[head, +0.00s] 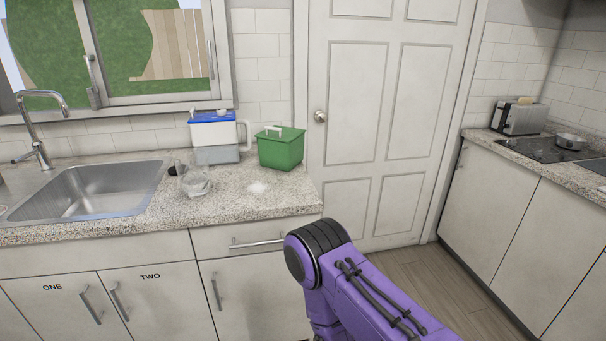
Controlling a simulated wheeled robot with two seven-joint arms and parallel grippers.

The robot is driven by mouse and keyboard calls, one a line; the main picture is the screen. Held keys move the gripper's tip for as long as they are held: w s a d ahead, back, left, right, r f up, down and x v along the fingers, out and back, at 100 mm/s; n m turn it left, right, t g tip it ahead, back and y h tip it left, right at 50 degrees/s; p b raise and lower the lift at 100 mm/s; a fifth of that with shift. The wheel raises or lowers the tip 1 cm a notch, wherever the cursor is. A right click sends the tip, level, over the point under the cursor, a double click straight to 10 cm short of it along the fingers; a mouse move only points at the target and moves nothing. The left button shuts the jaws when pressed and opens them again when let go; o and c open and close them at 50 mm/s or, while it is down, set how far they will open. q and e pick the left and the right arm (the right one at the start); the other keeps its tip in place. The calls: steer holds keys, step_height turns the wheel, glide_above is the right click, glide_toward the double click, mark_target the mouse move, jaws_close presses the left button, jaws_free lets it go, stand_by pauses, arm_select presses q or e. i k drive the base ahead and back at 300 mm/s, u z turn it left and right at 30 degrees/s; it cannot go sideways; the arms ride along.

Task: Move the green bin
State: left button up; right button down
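The green bin (281,150) is a small tub with a lid and a light handle on top. It stands upright at the right end of the speckled counter (250,202), close to the back wall. My purple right arm reaches in from the bottom right, in front of the counter and the door. Its gripper is not visible in the head view. My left gripper and arm are not in the picture. Nothing touches the bin from my side.
A white container with a blue lid (211,117) stands left of the bin. A clear glass jug (194,181) and a white patch (258,187) lie in front. A steel sink (90,190) is at the left. A closed door (388,120) is behind. A toaster (519,117) sits far right.

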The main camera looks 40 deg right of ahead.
mark_target(275, 154)
steer(key=k, duration=0.2)
steer(key=z, duration=2.1)
steer(key=i, duration=1.4)
steer(key=u, duration=2.3)
